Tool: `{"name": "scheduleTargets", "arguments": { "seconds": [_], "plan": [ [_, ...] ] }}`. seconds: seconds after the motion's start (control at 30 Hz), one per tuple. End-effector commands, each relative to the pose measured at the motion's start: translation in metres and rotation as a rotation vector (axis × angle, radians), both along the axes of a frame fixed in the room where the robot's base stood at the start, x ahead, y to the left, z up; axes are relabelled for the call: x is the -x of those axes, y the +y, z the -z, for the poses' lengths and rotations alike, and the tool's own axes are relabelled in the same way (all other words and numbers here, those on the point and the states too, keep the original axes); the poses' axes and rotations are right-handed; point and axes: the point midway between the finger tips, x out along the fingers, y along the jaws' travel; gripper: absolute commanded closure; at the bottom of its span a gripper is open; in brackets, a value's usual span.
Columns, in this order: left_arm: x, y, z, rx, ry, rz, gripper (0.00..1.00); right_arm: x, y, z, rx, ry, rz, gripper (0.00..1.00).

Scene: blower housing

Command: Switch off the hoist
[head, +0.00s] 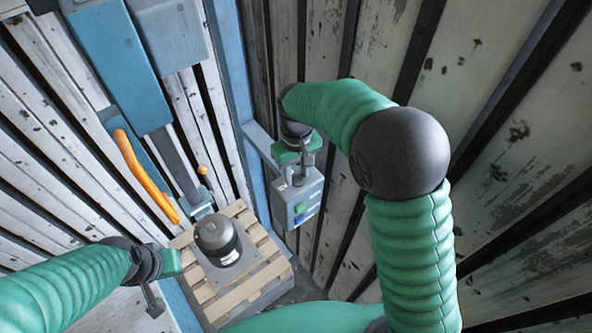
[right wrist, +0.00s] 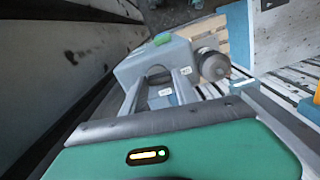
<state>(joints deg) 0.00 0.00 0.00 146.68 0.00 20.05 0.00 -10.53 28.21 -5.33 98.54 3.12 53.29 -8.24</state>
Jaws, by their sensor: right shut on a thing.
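A grey control box (head: 298,196) is fixed at the wall corner, right of the blue post. It has a green button and a blue patch on its front. My right gripper (head: 299,176) is at the top of this box, shut on a part of it. In the right wrist view the fingers (right wrist: 157,88) reach to the box (right wrist: 146,64), whose green button (right wrist: 163,39) shows on the far side. The exact part between the fingertips is hard to make out. My left gripper (head: 155,285) is at lower left, away from the box; its opening is unclear.
A blue column (head: 115,60) and an orange curved bar (head: 140,172) are at the left. Plank walls close in on both sides.

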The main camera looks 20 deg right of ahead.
Motion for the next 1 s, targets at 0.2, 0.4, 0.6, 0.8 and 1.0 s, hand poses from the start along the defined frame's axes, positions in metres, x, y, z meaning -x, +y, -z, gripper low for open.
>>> {"name": "scheduleTargets", "arguments": {
  "seconds": [0.2, 0.4, 0.6, 0.8, 1.0],
  "plan": [
    [0.0, 0.0, -0.0026, 0.0, 0.0, 0.0, 1.0, 0.0022, 0.0002, 0.001, -0.001, 0.006, -0.101, 1.0],
    [0.0, 0.0, -0.0032, 0.0, 0.0, 0.0, 1.0, 0.0021, 0.0002, 0.0013, -0.001, 0.006, -0.144, 1.0],
    [0.0, 0.0, -0.0032, 0.0, 0.0, 0.0, 1.0, 0.0019, 0.0005, 0.0014, -0.001, 0.005, -0.153, 1.0],
    [0.0, 0.0, -0.0032, 0.0, 0.0, 0.0, 1.0, 0.0016, 0.0006, 0.0013, -0.001, 0.004, -0.153, 1.0],
    [0.0, 0.0, -0.0032, 0.0, 0.0, 0.0, 1.0, 0.0012, 0.0004, 0.0009, 0.0, 0.003, -0.152, 0.44]
  ]
}}
